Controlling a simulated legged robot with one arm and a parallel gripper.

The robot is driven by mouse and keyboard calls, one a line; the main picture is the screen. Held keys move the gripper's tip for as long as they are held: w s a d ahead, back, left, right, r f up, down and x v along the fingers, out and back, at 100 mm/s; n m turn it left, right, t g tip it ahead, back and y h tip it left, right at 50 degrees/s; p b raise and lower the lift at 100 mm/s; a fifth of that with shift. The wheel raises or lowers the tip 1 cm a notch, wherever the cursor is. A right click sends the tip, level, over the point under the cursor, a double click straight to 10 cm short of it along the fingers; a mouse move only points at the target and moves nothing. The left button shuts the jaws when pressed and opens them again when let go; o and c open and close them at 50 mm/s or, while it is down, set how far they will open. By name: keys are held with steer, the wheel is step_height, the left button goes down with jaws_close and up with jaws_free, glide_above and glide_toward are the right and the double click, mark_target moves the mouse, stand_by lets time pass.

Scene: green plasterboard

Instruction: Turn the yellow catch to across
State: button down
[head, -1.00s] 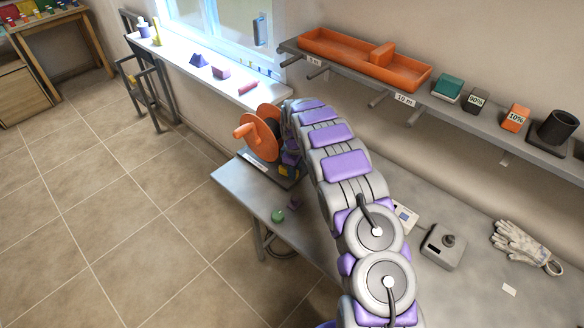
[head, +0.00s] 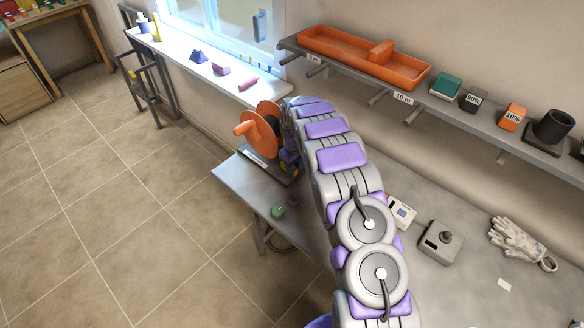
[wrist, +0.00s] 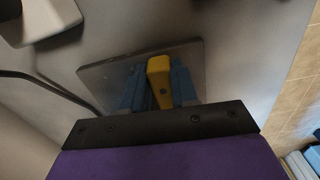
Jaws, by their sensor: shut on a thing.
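The yellow catch (wrist: 160,78) shows in the wrist view, in front of a grey metal plate (wrist: 110,72). My gripper (wrist: 158,88) has its blue fingers on either side of the catch and is shut on it. The lower part of the catch is hidden behind the dark bar of my gripper. In the head view my arm reaches down to the far left end of the grey bench, beside an orange disc with a handle (head: 262,130). There my gripper and the catch are mostly hidden behind my arm.
A shelf above holds an orange tray (head: 345,56) and several small blocks. Open tiled floor (head: 110,220) lies to the left.

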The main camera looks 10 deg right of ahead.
mark_target(296, 168)
steer(key=shift+s+d+f, duration=0.25)
steer(key=shift+s+f, duration=0.1)
steer(key=c, duration=1.1)
jaws_free()
steer(key=shift+c, duration=0.2)
steer(key=shift+o, duration=1.3)
steer(key=shift+w+d+r, duration=0.1)
steer(key=shift+w+d, duration=0.05)
steer(key=shift+d, duration=0.05)
steer(key=shift+w+a+r, duration=0.1)
steer(key=shift+a+r, duration=0.25)
steer(key=shift+r, duration=0.1)
step_height(296, 168, up, 16)
steer(key=p, duration=0.2)
steer(key=shift+d+r, duration=0.25)
